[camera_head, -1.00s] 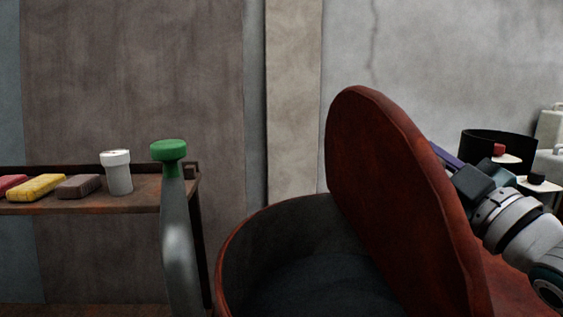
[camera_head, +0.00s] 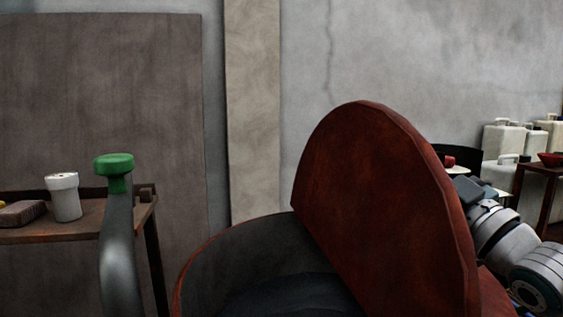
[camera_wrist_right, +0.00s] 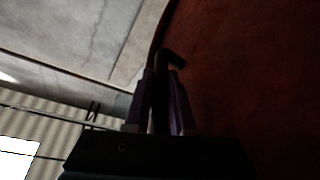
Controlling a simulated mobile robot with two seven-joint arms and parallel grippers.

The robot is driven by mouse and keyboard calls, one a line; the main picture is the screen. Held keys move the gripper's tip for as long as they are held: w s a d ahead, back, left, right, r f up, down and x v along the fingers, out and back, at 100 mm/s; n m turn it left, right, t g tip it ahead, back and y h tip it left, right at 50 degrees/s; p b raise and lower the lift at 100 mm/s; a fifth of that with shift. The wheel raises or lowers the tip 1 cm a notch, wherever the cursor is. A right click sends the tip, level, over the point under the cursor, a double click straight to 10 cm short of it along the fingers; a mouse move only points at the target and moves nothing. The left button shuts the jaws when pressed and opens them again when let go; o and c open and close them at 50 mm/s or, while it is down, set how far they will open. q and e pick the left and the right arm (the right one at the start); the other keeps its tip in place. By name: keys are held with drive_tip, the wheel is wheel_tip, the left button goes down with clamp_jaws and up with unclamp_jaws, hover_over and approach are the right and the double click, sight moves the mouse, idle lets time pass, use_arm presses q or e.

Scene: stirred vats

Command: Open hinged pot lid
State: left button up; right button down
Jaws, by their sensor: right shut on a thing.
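The pot lid (camera_head: 385,195), a thick rust-red disc, stands steeply raised in the head view. The pot (camera_head: 215,248) is open below and left of it, with a dark grey inside. My right arm comes in behind the lid at the right, and the lid hides its fingertips in the head view. In the right wrist view my right gripper (camera_wrist_right: 163,90) is shut on a dark, bent handle (camera_wrist_right: 171,58) beside the red lid face. My left gripper is not in view.
A grey curved post with a green knob (camera_head: 114,163) stands left of the pot. Behind it a rusty shelf (camera_head: 95,228) holds a white cup (camera_head: 64,196) and a brownish block (camera_head: 20,213). White canisters (camera_head: 502,139) and a small table (camera_head: 540,172) stand at the back right.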

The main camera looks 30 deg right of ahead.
drive_tip(key=c, duration=0.8)
unclamp_jaws()
drive_tip(key=shift+o, duration=0.2)
drive_tip(key=b+v, duration=0.2)
drive_tip(key=v, duration=0.8)
